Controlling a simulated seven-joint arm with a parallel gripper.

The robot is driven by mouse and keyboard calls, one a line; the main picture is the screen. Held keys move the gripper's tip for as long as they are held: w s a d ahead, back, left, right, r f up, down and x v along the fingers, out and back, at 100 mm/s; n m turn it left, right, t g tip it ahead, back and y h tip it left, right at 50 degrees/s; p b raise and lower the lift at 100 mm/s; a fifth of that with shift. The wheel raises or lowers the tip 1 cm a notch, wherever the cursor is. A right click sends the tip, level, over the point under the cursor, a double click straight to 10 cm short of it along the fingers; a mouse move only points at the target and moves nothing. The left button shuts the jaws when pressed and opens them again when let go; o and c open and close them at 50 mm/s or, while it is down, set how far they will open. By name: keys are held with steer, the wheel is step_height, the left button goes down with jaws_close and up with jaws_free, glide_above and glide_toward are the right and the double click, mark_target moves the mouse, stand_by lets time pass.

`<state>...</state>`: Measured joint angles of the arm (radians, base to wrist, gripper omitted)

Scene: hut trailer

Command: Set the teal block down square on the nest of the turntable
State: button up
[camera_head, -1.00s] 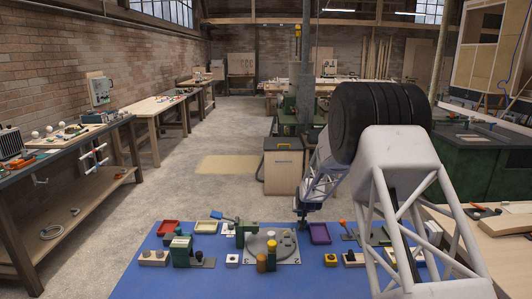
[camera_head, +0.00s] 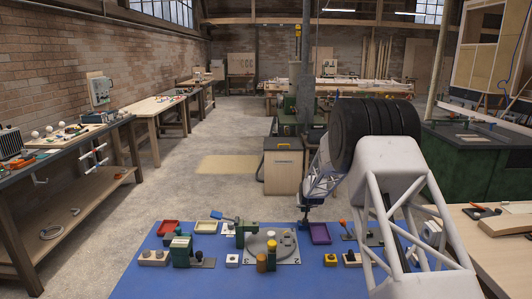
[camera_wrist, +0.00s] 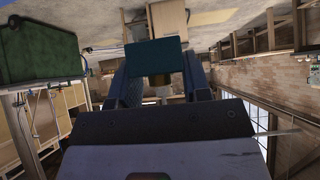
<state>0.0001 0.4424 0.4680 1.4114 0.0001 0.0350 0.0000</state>
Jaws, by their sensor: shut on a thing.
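My gripper (camera_wrist: 160,65) is shut on the teal block (camera_wrist: 157,57), which sits between its two fingers in the wrist view. In the head view the gripper end (camera_head: 304,225) is small and dark, above the back edge of the blue mat, and I cannot make out the block there. The turntable (camera_head: 257,245) is a grey disc on a light plate with printed numbers, left of and nearer than the gripper. I cannot tell which spot is the nest.
The blue mat (camera_head: 215,283) carries a purple tray (camera_head: 320,234) close to the gripper, a red tray (camera_head: 168,227) and a cream tray (camera_head: 208,227). A green fixture (camera_head: 181,250) stands at left. A red-knobbed lever (camera_head: 342,224) stands at right. The mat's front is mostly clear.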

steer(key=shift+s+r, duration=0.1)
stand_by(0.5)
steer(key=shift+s+r, duration=0.15)
steer(key=shift+s, duration=0.4)
steer(key=s, duration=5.5)
steer(key=shift+s+a, duration=0.15)
steer(key=shift+a, duration=0.2)
steer(key=w, duration=0.5)
steer(key=w+f, duration=0.1)
steer(key=w, duration=1)
steer(key=shift+a+f, duration=0.15)
steer(key=shift+f, duration=0.15)
steer(key=shift+f, duration=1.75)
